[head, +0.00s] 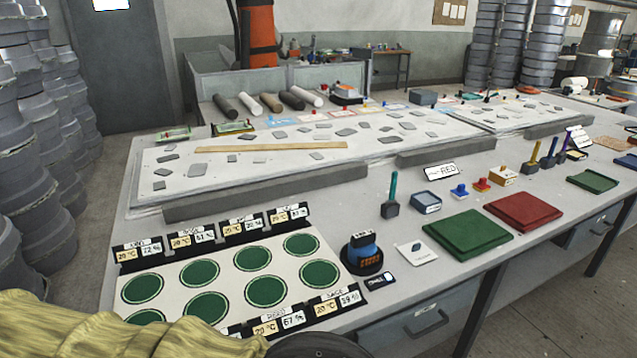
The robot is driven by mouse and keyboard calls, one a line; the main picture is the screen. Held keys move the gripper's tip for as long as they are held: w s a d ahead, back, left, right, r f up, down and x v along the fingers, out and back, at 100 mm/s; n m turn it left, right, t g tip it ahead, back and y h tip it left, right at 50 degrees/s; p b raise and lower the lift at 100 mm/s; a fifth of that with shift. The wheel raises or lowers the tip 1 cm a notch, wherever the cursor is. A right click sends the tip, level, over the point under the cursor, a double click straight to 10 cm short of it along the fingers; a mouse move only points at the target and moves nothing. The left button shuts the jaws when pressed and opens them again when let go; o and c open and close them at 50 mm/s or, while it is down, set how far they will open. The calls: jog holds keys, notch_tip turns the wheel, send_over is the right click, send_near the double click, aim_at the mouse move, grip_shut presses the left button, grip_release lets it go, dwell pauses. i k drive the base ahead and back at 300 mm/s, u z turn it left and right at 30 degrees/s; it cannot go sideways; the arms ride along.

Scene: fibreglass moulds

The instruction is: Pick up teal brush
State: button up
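The teal brush (392,187) stands upright in the middle of the workbench in the head view. Its teal handle points up from a dark grey block-like base (391,209). It stands just left of a blue-grey square container (427,202). Nothing covers it from this side. My gripper's fingers do not show in this view, so I cannot see where they are or whether they hold anything.
A white board with green discs (265,291) and small label cards lies at the front left.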

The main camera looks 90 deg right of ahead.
aim_at(391, 202)
jog(key=z, duration=1.8)
